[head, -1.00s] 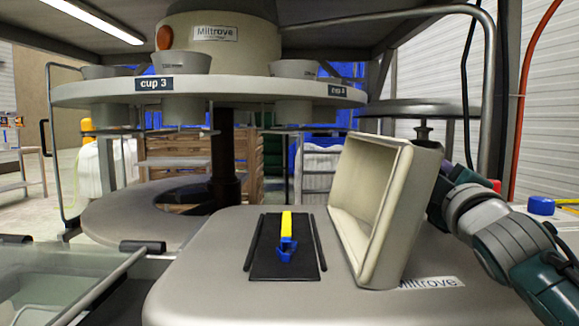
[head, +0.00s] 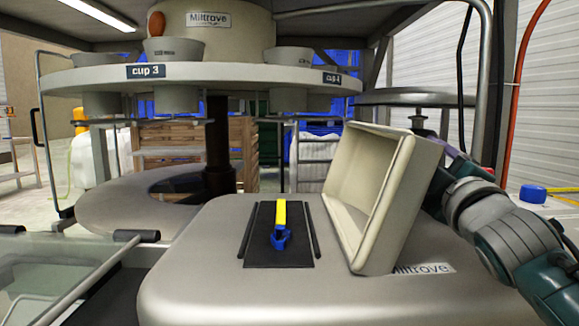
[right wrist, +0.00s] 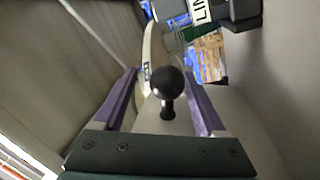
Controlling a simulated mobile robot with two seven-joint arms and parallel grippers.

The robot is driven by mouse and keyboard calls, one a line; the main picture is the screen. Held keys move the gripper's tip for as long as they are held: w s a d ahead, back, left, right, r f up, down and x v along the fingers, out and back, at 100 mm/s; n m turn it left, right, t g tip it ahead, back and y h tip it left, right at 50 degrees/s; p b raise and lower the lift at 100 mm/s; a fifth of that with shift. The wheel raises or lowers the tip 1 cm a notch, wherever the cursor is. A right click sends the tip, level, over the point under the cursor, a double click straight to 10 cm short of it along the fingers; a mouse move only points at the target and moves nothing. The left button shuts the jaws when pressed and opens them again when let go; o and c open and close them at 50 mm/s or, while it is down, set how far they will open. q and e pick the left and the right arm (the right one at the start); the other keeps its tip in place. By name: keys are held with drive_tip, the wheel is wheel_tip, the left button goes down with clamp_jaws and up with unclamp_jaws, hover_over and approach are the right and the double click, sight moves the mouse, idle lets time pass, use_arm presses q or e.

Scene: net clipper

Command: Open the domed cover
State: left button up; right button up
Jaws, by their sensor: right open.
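The domed cover (head: 400,200), a cream hollow shell, stands tilted up at the right of the grey machine top, leaning right with its hollow side facing left. My right arm reaches in behind it at the right. The right fingertips are mostly hidden there in the head view. In the right wrist view my right gripper (right wrist: 160,72) is open, with purple fingers either side of a black ball knob (right wrist: 166,82) on a short stem. I cannot tell whether the fingers touch the knob. My left gripper is not in view.
A yellow and blue lever (head: 281,225) sits on a black plate (head: 257,252) left of the cover. A round carousel (head: 100,78) with cups stands behind. A glass panel (head: 40,262) lies at the left. A metal post and red hose are at the right.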

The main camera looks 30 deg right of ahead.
drive_tip(key=v, duration=0.8)
drive_tip(key=shift+s, duration=0.1)
